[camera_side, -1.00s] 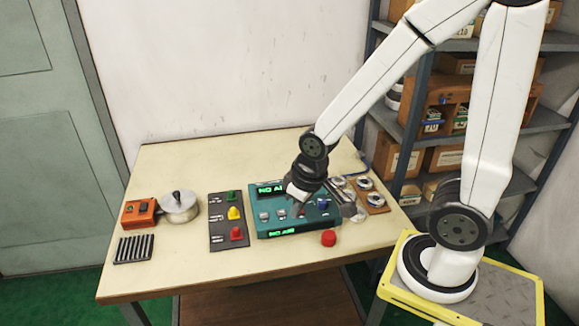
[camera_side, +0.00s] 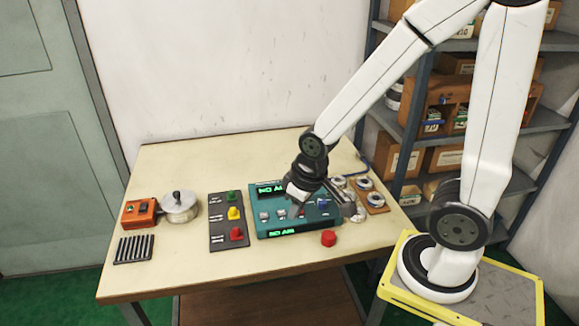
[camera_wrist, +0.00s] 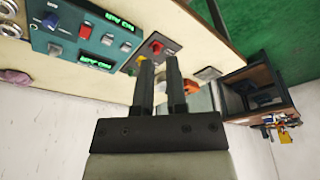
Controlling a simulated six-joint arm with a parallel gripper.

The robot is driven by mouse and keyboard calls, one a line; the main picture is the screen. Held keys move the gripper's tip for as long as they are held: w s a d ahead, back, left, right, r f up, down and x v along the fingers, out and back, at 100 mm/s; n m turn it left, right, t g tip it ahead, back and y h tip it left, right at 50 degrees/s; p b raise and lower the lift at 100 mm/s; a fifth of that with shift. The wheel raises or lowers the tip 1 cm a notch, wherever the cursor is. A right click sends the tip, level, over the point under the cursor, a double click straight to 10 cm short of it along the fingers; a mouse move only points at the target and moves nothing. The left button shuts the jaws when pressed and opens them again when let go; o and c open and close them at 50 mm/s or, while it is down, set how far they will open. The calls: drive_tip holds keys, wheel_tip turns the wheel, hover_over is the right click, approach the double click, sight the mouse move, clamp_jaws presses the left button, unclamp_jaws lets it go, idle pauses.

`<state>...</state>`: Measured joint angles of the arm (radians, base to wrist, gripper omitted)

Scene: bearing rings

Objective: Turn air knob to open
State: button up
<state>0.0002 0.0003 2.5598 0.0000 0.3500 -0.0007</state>
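The teal control panel (camera_side: 262,226) lies on the table, with green displays that read "NO AIR". A blue knob (camera_side: 323,205) is at its right end; it also shows in the wrist view (camera_wrist: 51,20). I cannot read its label. My gripper (camera_side: 299,212) hangs over the panel, left of the blue knob in the side view, and partly hides the panel. In the wrist view my gripper's two dark fingers (camera_wrist: 159,60) stand a little apart with nothing between them. The blue knob is off to their upper left there, apart from them.
Left are a grey switch plate (camera_side: 217,240), a metal pot (camera_side: 179,211), an orange box (camera_side: 139,213) and a black slotted rack (camera_side: 134,249). The table's front left is clear.

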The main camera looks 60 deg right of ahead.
drive_tip(key=o, duration=0.7)
drive_tip(key=shift+w+d, duration=0.25)
drive_tip(key=shift+d, duration=0.05)
drive_tip(key=n+g, duration=0.3)
drive_tip(key=n, duration=0.4)
hover_over(322, 200)
wheel_tip(322, 200, down, 11)
drive_tip(key=shift+r, duration=0.2)
drive_tip(key=shift+f, duration=0.2)
drive_tip(key=shift+a+f, duration=0.15)
drive_tip(key=shift+f, duration=3.5)
